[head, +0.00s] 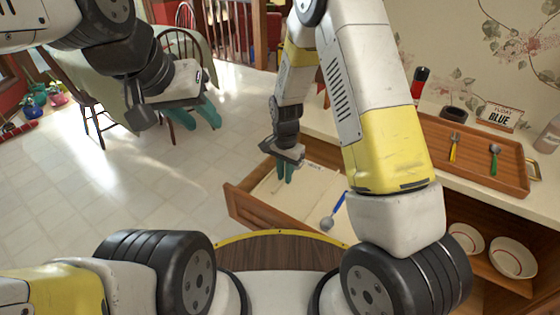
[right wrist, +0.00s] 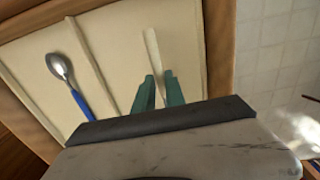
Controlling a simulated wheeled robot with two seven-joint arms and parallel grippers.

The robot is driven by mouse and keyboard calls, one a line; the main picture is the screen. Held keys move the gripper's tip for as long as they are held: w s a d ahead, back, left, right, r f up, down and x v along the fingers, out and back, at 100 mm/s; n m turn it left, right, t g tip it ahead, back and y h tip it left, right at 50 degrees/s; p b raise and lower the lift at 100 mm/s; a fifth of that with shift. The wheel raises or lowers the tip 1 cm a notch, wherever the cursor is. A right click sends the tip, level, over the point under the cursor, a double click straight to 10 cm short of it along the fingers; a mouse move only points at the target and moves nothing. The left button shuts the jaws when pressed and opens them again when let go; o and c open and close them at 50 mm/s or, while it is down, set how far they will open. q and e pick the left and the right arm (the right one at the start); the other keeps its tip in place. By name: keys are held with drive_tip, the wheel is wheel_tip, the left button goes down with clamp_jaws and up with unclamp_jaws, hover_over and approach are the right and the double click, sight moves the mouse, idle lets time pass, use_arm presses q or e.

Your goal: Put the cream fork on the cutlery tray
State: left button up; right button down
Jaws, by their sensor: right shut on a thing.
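The cream fork (right wrist: 152,52) lies in the open drawer and blends with its pale floor. In the right wrist view only a slim cream length of it shows, running between my fingertips; its tines cannot be made out. My right gripper (right wrist: 159,88) is shut on it, low inside the drawer; in the head view this gripper (head: 284,172) hides the fork. The cutlery tray (head: 440,133) is a brown wooden tray on the counter at the right, holding a yellow-handled utensil (head: 453,152) and a green-handled one (head: 494,160). My left gripper (head: 198,117) is open and empty over the floor.
A blue-handled spoon (head: 334,211) lies in the same drawer (head: 238,204), beyond a low divider. A dark bottle (head: 419,84), a dark bowl (head: 453,114) and a sign (head: 499,117) stand behind the tray. White bowls (head: 512,257) sit on a shelf below.

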drive_tip(key=shift+w+a+f, duration=0.15)
drive_tip(key=shift+w+a, duration=0.55)
drive_tip(key=shift+a, duration=0.1)
drive_tip(key=shift+f, duration=1.7)
drive_tip(key=shift+f, duration=0.15)
drive_tip(key=c, duration=1.4)
unclamp_jaws()
